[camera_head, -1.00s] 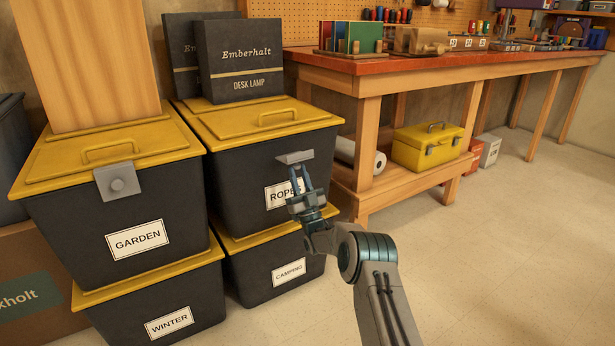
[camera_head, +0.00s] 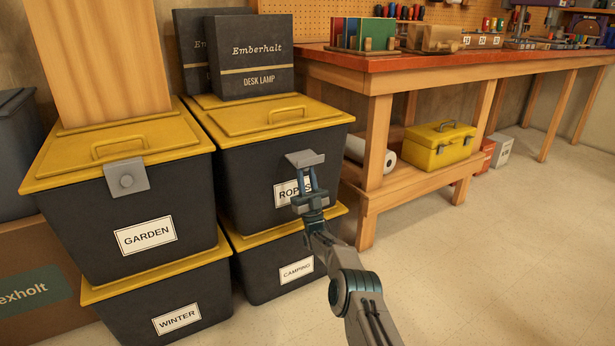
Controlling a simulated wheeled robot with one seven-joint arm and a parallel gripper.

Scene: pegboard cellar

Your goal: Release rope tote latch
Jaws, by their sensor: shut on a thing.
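The rope tote (camera_head: 245,165) is a dark bin with a yellow lid and a ROPE label (camera_head: 284,194) on its front. It sits on top of the camping tote. Its grey latch (camera_head: 304,158) is at the front lid edge and sticks outward, tilted away from the tote's front. My gripper (camera_head: 307,174) is in front of the tote, fingers pointing up, shut on the lower edge of the latch. The fingers cover the right end of the label. The exact contact at the fingertips is small and partly hidden.
Two black Emberhalt boxes (camera_head: 252,57) stand on the rope tote's lid. The garden tote (camera_head: 145,215), its latch (camera_head: 127,180) lying flat, stands close on the left. The workbench (camera_head: 375,140) with a yellow toolbox (camera_head: 438,147) is on the right. The floor at right is clear.

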